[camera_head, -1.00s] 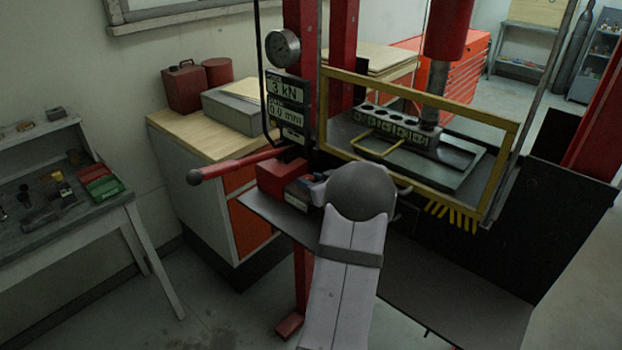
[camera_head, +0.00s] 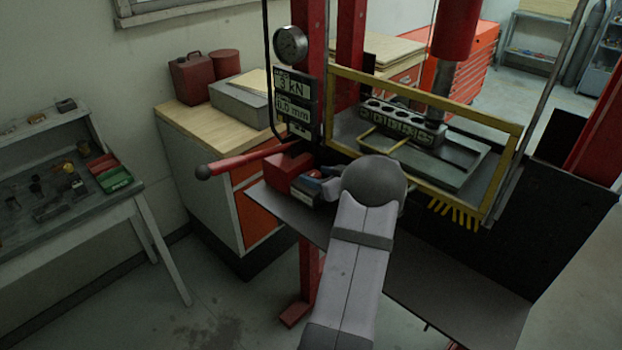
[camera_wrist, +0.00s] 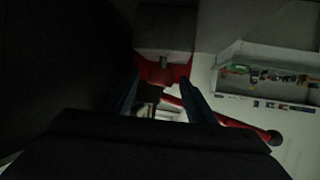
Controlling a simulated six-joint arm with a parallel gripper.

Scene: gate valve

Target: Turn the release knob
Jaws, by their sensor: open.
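The red pump block (camera_head: 289,171) sits on the shelf at the press's left column. In the wrist view its red face (camera_wrist: 180,72) shows ahead of my gripper, with a small dark knob-like part (camera_wrist: 163,63) on it, below a grey block. This part looks like the release knob, but the picture is dark. My gripper (camera_wrist: 163,98) is open, its two blue fingers apart on either side of the view, with the knob-like part beyond and between them. In the head view my gripper (camera_head: 309,193) is beside the pump block, partly hidden by my arm; the knob cannot be made out there.
A red lever (camera_head: 245,160) with a dark ball end sticks out left from the pump. The dark shelf (camera_head: 290,215) lies below. A yellow guard frame (camera_head: 425,92) stands to the right, and a gauge (camera_head: 290,45) and displays are above. A workbench (camera_head: 60,215) stands left.

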